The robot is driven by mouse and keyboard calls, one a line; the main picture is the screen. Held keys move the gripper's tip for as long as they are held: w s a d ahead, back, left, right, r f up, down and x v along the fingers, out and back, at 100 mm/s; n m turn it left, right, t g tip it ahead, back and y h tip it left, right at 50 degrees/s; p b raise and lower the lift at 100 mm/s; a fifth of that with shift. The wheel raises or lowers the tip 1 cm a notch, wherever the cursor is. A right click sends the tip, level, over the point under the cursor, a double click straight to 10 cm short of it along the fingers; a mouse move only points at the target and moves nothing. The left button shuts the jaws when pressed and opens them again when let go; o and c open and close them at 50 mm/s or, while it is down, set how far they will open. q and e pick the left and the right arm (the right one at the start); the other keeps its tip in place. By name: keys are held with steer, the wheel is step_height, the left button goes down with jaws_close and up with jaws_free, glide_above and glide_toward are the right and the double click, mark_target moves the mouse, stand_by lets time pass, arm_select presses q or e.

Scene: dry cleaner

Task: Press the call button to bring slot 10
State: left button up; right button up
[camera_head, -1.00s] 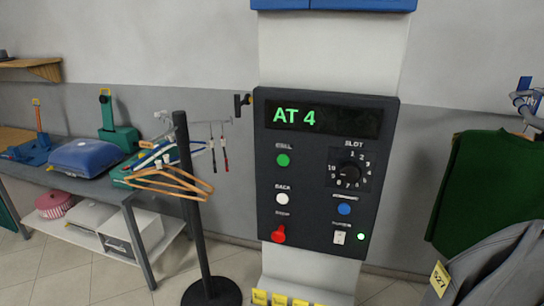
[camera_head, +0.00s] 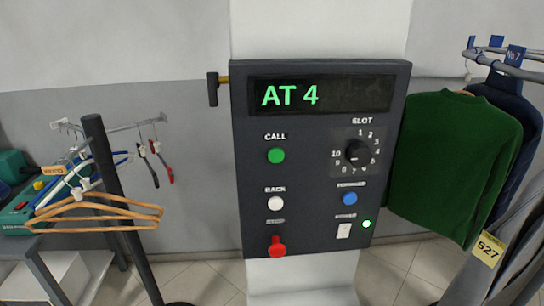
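The dark control panel (camera_head: 310,222) faces me on a pale column in the head view. Its display (camera_head: 320,94) reads "AT 4" in green. The green CALL button (camera_head: 276,156) is on the left side below the display. The black SLOT dial (camera_head: 358,152) is to its right, inside a ring of numbers with 10 at the left. The dial's pointer is too small to read surely. A white BACK button (camera_head: 276,203), a red STOP-like knob (camera_head: 277,246) and a blue button (camera_head: 349,199) sit lower. Neither of my grippers shows.
A dark stand (camera_head: 116,195) with wooden hangers (camera_head: 95,212) is at the left. A green garment (camera_head: 450,165) and a grey one tagged 527 hang from a rail at the right. A green lamp (camera_head: 366,224) glows on the panel. Nothing visible blocks the panel's front.

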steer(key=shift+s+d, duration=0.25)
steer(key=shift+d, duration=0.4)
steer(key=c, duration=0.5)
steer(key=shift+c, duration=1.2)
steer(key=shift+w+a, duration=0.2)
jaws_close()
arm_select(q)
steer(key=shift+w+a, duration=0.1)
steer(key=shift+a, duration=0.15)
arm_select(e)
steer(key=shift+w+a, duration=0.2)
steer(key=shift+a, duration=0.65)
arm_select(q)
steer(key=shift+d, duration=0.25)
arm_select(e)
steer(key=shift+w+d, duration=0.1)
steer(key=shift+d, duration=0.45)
